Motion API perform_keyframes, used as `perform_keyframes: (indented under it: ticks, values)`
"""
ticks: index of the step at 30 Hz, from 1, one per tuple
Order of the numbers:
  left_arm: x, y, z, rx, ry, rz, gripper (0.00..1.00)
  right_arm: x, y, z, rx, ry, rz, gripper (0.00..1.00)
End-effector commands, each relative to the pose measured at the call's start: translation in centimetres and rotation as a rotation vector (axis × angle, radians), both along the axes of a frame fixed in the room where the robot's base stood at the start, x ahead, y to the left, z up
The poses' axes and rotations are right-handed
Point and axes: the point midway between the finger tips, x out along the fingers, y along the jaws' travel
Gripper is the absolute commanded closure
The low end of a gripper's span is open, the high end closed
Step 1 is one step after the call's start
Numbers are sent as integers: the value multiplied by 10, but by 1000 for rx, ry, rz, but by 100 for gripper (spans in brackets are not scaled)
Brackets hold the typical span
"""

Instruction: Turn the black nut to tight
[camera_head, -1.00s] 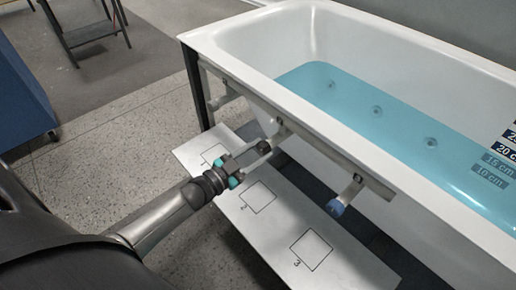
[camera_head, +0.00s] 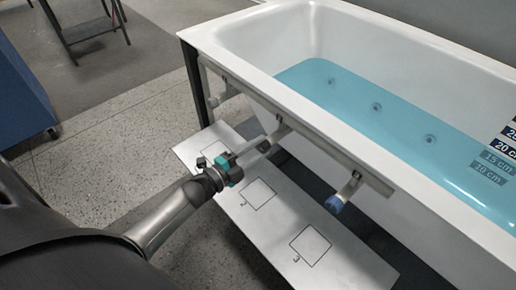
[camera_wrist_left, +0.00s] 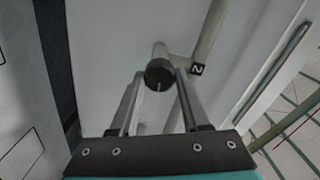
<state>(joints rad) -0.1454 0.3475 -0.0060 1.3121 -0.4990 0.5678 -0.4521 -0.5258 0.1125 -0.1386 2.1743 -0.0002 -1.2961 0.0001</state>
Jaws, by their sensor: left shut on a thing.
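The black nut (camera_wrist_left: 159,72) is a dark round knob with a pale line on its face, at the end of a pale pipe stub in the left wrist view. My left gripper (camera_wrist_left: 159,84) is shut on it, one finger on each side. In the head view my left gripper (camera_head: 263,146) reaches the middle stub under the tub's near rim, and the nut there is mostly hidden by the fingers. My right gripper is in neither view.
A blue nut (camera_head: 334,205) sits on the stub to the right, and another stub (camera_head: 213,101) is to the left. The white bathtub (camera_head: 330,138) holds blue water. A white board (camera_head: 285,229) with numbered squares lies below. A blue cabinet (camera_head: 20,110) stands far left.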

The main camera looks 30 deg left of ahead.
Motion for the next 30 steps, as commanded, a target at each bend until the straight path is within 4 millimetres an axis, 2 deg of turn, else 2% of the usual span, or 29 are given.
perform_keyframes:
  ticks: [9, 24, 25, 30]
  values:
    - [0, 0, -1, 102, -34, 1, 100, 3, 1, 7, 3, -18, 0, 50]
    - [0, 0, -1, 120, -39, 0, 100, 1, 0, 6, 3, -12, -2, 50]
    - [-1, 0, -1, 120, -39, 0, 53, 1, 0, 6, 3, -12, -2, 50]
    - [0, 0, -1, 118, -40, 1, 34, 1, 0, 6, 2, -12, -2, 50]
